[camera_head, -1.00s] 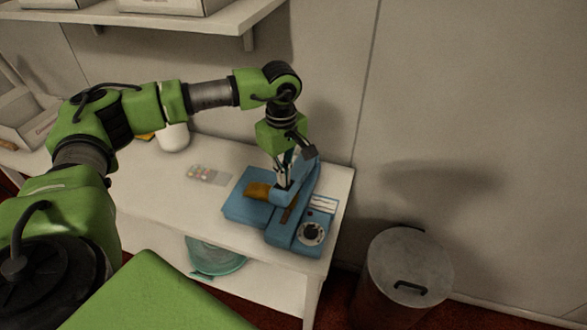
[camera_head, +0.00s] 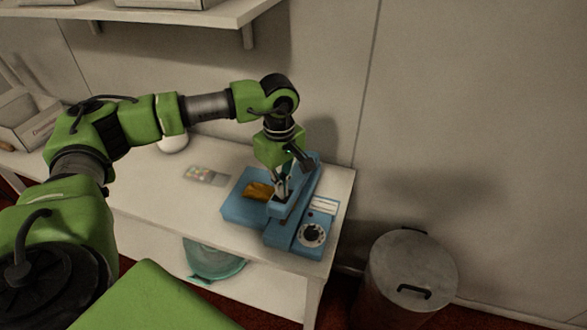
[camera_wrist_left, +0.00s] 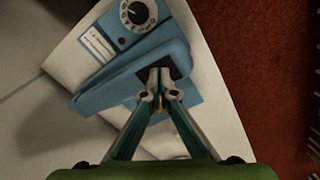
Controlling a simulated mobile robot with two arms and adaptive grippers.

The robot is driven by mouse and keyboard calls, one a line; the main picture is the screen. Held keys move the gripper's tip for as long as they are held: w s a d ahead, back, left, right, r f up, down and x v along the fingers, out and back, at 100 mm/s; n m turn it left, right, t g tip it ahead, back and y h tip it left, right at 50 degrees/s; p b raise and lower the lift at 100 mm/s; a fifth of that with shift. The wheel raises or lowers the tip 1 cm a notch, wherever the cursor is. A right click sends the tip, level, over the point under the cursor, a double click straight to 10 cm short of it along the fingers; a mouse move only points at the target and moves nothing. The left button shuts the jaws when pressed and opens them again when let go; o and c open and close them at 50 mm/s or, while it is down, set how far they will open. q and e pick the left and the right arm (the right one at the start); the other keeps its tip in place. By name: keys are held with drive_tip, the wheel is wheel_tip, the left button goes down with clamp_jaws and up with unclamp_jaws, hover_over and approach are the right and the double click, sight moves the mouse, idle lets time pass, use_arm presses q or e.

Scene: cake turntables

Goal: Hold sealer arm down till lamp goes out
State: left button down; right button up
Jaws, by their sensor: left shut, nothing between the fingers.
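The blue sealer (camera_head: 285,232) stands near the right end of the white table. Its blue sealer arm (camera_head: 304,185) slants down toward the base and also shows in the left wrist view (camera_wrist_left: 140,72). My left gripper (camera_head: 281,198) is shut and empty, its fingertips at the dark pad on the arm's front end. The left wrist view shows the fingertips (camera_wrist_left: 158,80) over this pad, apparently touching it. An orange-brown packet (camera_head: 257,190) lies at the sealer, partly behind the gripper. A dial (camera_head: 312,235) and a white label (camera_head: 323,206) are on the base. I cannot make out a lit lamp. My right gripper is not in view.
A card with coloured dots (camera_head: 205,174) lies left of the sealer. A white container (camera_head: 173,143) stands behind my left arm. A teal bowl-like thing (camera_head: 214,262) is on the lower shelf. A lidded metal bin (camera_head: 412,270) stands right of the table.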

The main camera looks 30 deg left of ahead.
sight(281, 201)
use_arm(q)
drive_tip(key=shift+f, duration=0.1)
drive_tip(key=shift+s+d+f+b, duration=0.1)
drive_tip(key=shift+s+f+b, duration=0.1)
drive_tip(key=shift+f+b, duration=0.6)
drive_tip(key=shift+s+f+b, duration=0.2)
drive_tip(key=shift+f+b, duration=0.5)
drive_tip(key=shift+f, duration=0.1)
drive_tip(key=shift+f, duration=0.15)
drive_tip(key=shift+s+f+b, duration=0.15)
drive_tip(key=shift+f+b, duration=0.5)
drive_tip(key=shift+f, duration=0.05)
drive_tip(key=shift+s+f+b, duration=0.1)
drive_tip(key=shift+f+b, duration=0.55)
drive_tip(key=shift+r, duration=0.25)
idle(1.3)
wheel_tip(281, 201, up, 16)
drive_tip(key=p, duration=0.9)
drive_tip(key=shift+d, duration=0.1)
idle(0.5)
